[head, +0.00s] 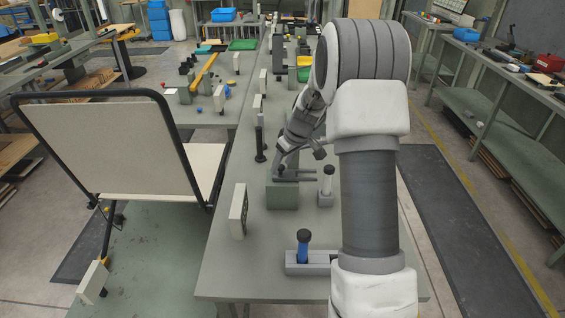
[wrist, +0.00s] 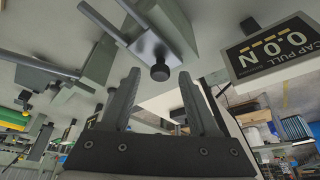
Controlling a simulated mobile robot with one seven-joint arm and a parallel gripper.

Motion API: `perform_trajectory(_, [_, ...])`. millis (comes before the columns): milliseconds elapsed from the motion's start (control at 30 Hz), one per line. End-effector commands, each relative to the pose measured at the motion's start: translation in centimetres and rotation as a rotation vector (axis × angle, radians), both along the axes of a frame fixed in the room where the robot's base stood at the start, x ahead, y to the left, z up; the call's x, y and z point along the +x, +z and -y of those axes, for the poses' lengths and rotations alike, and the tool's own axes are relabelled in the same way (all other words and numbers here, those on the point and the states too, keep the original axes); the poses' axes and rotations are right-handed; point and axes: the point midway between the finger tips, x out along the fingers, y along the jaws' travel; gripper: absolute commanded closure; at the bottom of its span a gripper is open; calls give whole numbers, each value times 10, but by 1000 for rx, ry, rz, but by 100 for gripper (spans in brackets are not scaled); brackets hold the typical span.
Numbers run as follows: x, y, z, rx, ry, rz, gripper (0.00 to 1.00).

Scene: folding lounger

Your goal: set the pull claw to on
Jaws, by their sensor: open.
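In the wrist view, two metal rods (wrist: 105,22) run beside a grey block (wrist: 172,32), and a black knob (wrist: 160,73) lies beyond my fingertips. I cannot tell which of these is the pull claw's switch. My gripper (wrist: 160,86) is open and empty, with the knob apart from both fingers. Its tips are hard to make out in the head view.
A display reading "CAP PULL 0.0 N" (wrist: 272,50) is at upper right in the wrist view. A blue lever with a black knob (head: 303,246) stands nearer on the bench. A folding lounger (head: 95,140) stands at left.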

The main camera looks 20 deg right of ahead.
Motion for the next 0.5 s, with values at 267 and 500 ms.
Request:
perform_trajectory(267, [1,-3,-1,0,0,0,39])
perform_trajectory(500, [1,-2,0,0,0,0,73])
